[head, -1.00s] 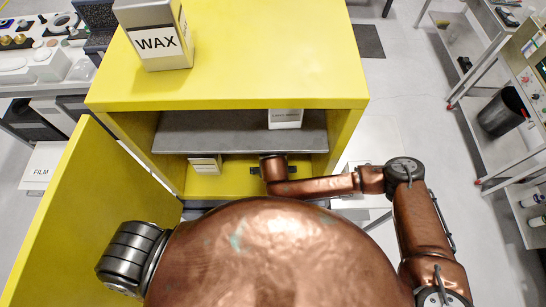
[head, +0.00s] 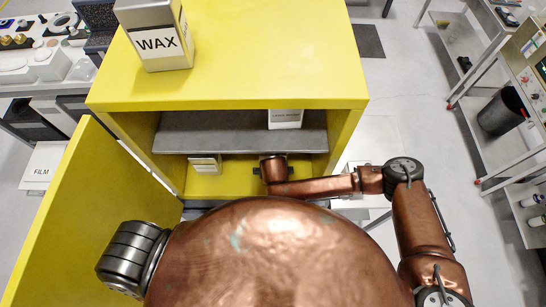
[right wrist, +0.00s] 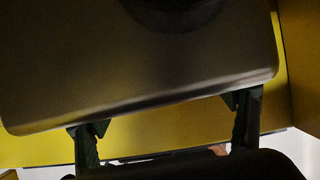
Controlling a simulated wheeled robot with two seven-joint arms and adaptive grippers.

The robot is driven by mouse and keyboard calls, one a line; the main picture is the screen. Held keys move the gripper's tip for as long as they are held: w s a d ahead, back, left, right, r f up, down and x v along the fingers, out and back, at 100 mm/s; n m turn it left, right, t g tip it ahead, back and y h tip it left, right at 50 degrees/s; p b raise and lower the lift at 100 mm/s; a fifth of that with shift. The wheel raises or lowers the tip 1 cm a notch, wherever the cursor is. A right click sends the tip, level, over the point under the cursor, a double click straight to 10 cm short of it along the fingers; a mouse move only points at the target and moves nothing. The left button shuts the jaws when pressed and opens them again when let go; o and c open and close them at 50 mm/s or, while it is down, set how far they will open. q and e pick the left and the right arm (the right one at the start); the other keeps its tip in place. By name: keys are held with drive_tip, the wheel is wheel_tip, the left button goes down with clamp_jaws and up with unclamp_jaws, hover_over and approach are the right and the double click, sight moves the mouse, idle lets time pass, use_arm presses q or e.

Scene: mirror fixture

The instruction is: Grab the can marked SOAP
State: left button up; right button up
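No label reading SOAP is legible in any view. A can marked WAX (head: 158,40) stands upright on top of the yellow cabinet (head: 240,78). My right arm reaches into the cabinet below the grey shelf (head: 215,135); its wrist hides most of its gripper and whatever is in front of it. In the right wrist view my right gripper (right wrist: 168,112) has its two fingers spread apart. A large dark flat surface with rounded corners (right wrist: 130,75) lies right at the fingertips; I cannot tell what it is or whether they touch it. My left gripper is not in view.
A white container (head: 285,120) with unreadable lettering is on the shelf. Another pale box (head: 205,164) is below the shelf, left of my wrist. The yellow door (head: 85,215) is open at left. A FILM box (head: 42,168) lies beyond it.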

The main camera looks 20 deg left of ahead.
drive_tip(key=c, duration=1.4)
drive_tip(key=shift+w+a, duration=0.1)
drive_tip(key=shift+c, duration=0.7)
drive_tip(key=shift+r, duration=0.2)
